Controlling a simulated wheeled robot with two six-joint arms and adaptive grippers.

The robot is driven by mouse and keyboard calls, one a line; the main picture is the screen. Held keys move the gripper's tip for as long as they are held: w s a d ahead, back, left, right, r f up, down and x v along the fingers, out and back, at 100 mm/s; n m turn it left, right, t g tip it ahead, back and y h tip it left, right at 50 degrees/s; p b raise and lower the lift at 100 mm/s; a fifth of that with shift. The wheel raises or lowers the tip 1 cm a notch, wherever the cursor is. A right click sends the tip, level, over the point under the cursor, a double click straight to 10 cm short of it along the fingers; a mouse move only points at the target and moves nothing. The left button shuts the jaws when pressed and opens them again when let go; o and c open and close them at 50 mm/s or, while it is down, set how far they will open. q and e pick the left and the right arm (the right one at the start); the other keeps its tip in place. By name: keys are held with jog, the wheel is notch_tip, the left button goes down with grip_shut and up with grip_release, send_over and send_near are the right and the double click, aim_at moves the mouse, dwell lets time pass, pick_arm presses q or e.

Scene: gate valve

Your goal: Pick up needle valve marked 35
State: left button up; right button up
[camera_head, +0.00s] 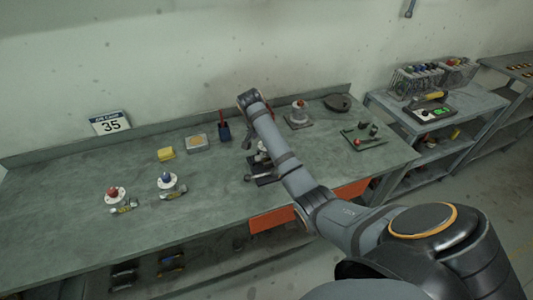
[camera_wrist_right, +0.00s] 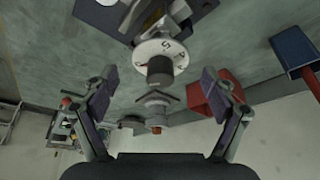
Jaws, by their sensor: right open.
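A valve with a round white dial (camera_wrist_right: 172,47) and a dark knob (camera_wrist_right: 160,70) is ahead of my open right gripper (camera_wrist_right: 162,98) in the right wrist view. The jaws are spread wide and empty, apart from the valve. In the head view that valve (camera_head: 262,148) stands mid-bench, partly hidden behind my right arm. I cannot read a 35 on it. A sign reading 35 (camera_head: 111,124) leans at the wall on the left. A red-topped valve (camera_head: 115,192) and a blue-topped valve (camera_head: 166,179) stand at the left. My left gripper is out of view.
The grey bench (camera_head: 60,230) has free room at the left. A yellow block (camera_head: 166,154), a small box (camera_head: 197,143) and a blue holder (camera_head: 224,132) stand near the back. Another red-topped valve (camera_head: 299,113) and a parts tray (camera_head: 365,138) are at the right.

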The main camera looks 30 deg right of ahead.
jog(key=shift+d+f, duration=0.15)
jog(key=shift+f, duration=0.2)
jog(key=shift+r, duration=0.15)
grip_shut()
